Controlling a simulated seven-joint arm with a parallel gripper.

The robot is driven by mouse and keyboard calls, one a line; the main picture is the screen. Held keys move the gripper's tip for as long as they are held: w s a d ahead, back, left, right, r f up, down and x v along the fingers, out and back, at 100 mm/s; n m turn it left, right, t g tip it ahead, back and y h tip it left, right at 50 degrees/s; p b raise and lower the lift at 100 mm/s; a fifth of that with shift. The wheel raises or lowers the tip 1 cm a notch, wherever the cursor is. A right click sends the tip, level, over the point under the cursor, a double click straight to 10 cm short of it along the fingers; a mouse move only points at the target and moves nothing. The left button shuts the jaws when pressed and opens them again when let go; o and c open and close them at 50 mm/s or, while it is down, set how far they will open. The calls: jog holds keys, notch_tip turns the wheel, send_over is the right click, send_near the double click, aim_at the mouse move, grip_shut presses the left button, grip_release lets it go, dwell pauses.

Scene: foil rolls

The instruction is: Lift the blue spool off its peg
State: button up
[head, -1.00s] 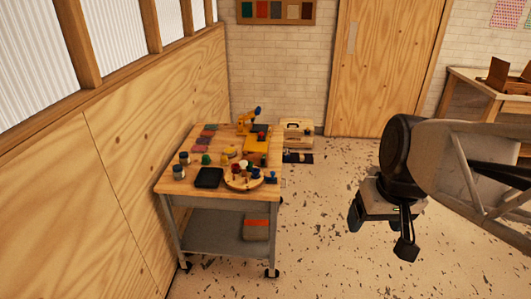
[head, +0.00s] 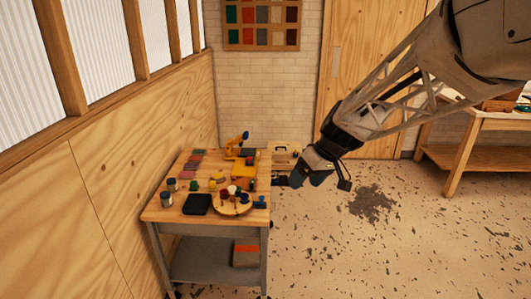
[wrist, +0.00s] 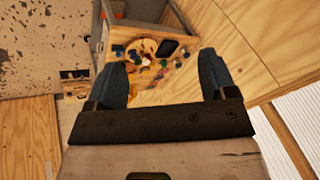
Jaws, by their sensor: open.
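A round wooden board (head: 234,209) near the front right of the cart top holds several small coloured spools. A dark blue spool (head: 244,198) stands toward the board's right side, and another blue piece (head: 260,203) is by the cart's right edge. The pegs are too small to make out. My gripper (head: 306,178) is open and empty, right of the cart and apart from it. In the wrist view, my gripper's fingers (wrist: 162,58) are spread wide, with the round board (wrist: 138,47) far off between them.
The wooden-topped cart (head: 170,214) stands against the plywood wall. A black tray (head: 197,204), jars, a yellow box (head: 243,170) and a yellow-and-blue device (head: 238,143) crowd its top. Floor right of the cart is open. A wooden bench (head: 476,120) stands far right.

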jog(key=w+a+f+n+y, duration=0.2)
jog(key=w+a+f, duration=0.2)
jog(key=w+f, duration=0.45)
jog(key=w+a+f+n+y, duration=0.1)
jog(key=w+a+f+n, duration=0.3)
jog(key=w, duration=0.8)
jog(key=w+a+f+n+y, duration=0.1)
jog(key=w+a+f+y, duration=0.15)
jog(key=w+f, duration=0.65)
jog(key=n+t+y, duration=0.1)
jog(key=n+t, duration=0.1)
send_near(244, 196)
jog(key=shift+w+a+f, duration=0.2)
jog(key=shift+w+a, duration=0.05)
jog(key=shift+a, duration=0.15)
jog(key=shift+x, duration=1.3)
jog(key=shift+s+x, duration=0.1)
jog(key=shift+x, duration=1.2)
jog(key=shift+s+x, duration=0.15)
jog(key=shift+x, duration=1.15)
